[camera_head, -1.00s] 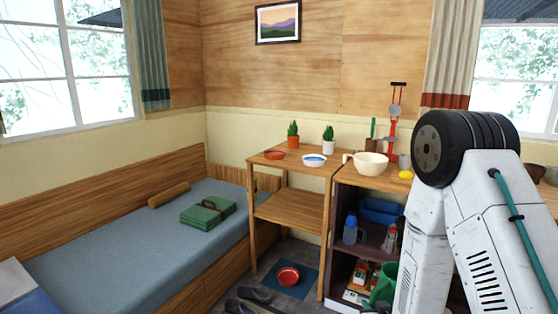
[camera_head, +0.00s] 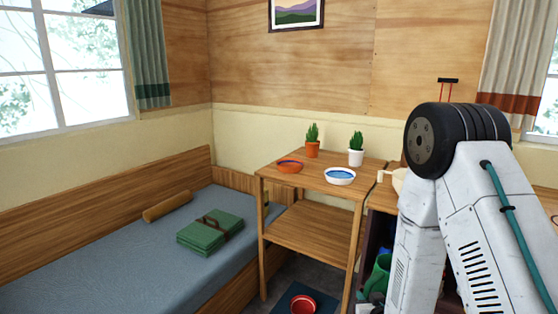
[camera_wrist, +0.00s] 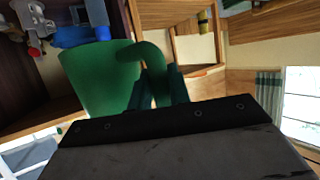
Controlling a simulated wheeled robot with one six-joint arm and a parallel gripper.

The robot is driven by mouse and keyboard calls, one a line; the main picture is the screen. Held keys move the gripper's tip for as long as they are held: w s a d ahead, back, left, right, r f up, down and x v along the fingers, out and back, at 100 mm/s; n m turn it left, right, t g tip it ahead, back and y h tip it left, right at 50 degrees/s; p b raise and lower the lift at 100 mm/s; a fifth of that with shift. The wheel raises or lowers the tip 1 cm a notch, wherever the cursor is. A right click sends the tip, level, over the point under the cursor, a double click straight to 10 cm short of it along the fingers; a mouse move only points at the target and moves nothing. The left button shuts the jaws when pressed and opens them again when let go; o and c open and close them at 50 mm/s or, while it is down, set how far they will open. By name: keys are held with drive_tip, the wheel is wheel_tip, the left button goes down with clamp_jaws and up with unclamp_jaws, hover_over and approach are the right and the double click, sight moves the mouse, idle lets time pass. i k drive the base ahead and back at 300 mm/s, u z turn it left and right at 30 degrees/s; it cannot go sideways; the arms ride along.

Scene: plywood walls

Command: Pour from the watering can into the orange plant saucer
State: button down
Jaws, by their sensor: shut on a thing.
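The green watering can (camera_wrist: 98,82) fills the left of the wrist view, with its curved handle (camera_wrist: 152,62) beside the jaws. My gripper (camera_wrist: 172,88) is shut on this handle. In the head view part of the can (camera_head: 378,276) shows low beside my arm; the rest is hidden. The orange plant saucer (camera_head: 290,168) rests on top of the small wooden table (camera_head: 275,172), in front of a cactus in an orange pot (camera_head: 312,148). The can is apart from the saucer and lower than it.
A white dish with blue inside (camera_head: 340,177) stands right of the saucer, near a cactus in a white pot (camera_head: 356,157). A red bowl (camera_head: 302,304) is on the floor mat. The bed (camera_head: 120,240) lies left.

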sight(288, 165)
drive_tip(key=u, duration=0.3)
drive_tip(key=i, duration=1.25)
drive_tip(key=u, duration=0.6)
drive_tip(key=i, duration=0.6)
drive_tip(key=u, duration=0.1)
